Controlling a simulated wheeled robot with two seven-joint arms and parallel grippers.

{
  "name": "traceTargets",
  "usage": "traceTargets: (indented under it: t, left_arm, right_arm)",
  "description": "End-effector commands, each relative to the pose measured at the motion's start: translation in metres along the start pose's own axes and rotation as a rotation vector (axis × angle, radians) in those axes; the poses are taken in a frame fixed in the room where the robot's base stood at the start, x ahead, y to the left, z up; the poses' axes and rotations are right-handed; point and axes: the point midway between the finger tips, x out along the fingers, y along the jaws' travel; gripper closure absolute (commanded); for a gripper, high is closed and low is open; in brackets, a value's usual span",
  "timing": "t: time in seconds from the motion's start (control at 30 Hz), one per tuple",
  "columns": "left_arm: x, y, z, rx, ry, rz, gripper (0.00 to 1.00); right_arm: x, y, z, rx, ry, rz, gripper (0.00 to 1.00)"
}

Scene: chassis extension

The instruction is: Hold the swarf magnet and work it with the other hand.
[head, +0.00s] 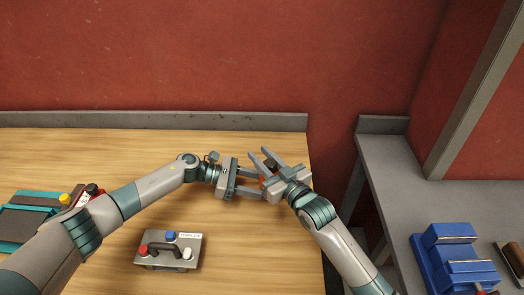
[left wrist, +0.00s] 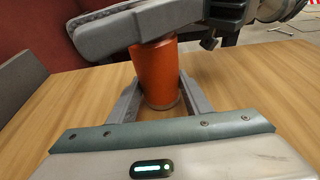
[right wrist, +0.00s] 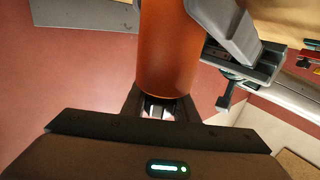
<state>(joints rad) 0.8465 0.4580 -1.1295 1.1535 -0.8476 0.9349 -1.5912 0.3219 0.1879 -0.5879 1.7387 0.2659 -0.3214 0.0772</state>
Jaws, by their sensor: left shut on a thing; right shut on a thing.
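The swarf magnet is an orange cylinder (head: 264,184), mostly hidden by my grippers in the head view. In the left wrist view its orange body (left wrist: 156,72) stands between the two fingers of my left gripper (head: 260,183), which is shut on it from the left. My right gripper (head: 265,160) meets it from the right and is shut on its end. In the right wrist view the orange body (right wrist: 167,50) rises from between the right fingers, and a small pale part shows between them. The gripped end itself is largely hidden.
A grey box (head: 168,252) with a black handle and red, blue and white knobs sits at the wooden table's front. A teal-edged tray (head: 22,222) lies at the left. A blue vise (head: 455,262) stands on the grey bench (head: 420,190) across a gap. The table's middle is clear.

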Motion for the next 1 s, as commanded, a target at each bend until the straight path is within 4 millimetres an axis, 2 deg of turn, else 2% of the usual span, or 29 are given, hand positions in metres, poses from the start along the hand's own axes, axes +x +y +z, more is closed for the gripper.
traceTargets:
  t: [0.23,0.27,0.3,0.33,0.73,0.87,1.0]
  left_arm:
    - [0.0,0.0,0.0,-0.001,-0.001,-0.001,0.68]
    - [0.0,0.0,0.0,-0.001,-0.001,-0.002,0.68]
    - [0.0,0.0,0.0,-0.001,-0.001,-0.001,0.68]
    - [0.0,0.0,0.0,-0.001,-0.001,-0.001,0.68]
    - [0.0,0.0,0.0,-0.001,-0.001,-0.001,0.68]
    - [0.0,0.0,0.0,-0.001,0.0,0.0,0.68]
    - [0.0,0.0,0.0,-0.001,0.0,0.0,0.68]
  right_arm:
    - [-0.001,0.0,0.006,0.0,-0.008,0.001,1.0]
    - [-0.001,0.0,0.006,0.0,-0.009,0.001,0.69]
    - [-0.001,0.0,0.006,0.0,-0.009,0.001,0.59]
    - [-0.001,0.0,0.006,0.0,-0.008,0.001,0.54]
    - [-0.003,0.0,0.004,0.0,-0.005,0.001,0.54]
    - [-0.012,0.0,0.004,0.001,-0.005,0.001,0.54]
    - [-0.03,0.001,0.004,0.0,-0.005,0.001,0.54]
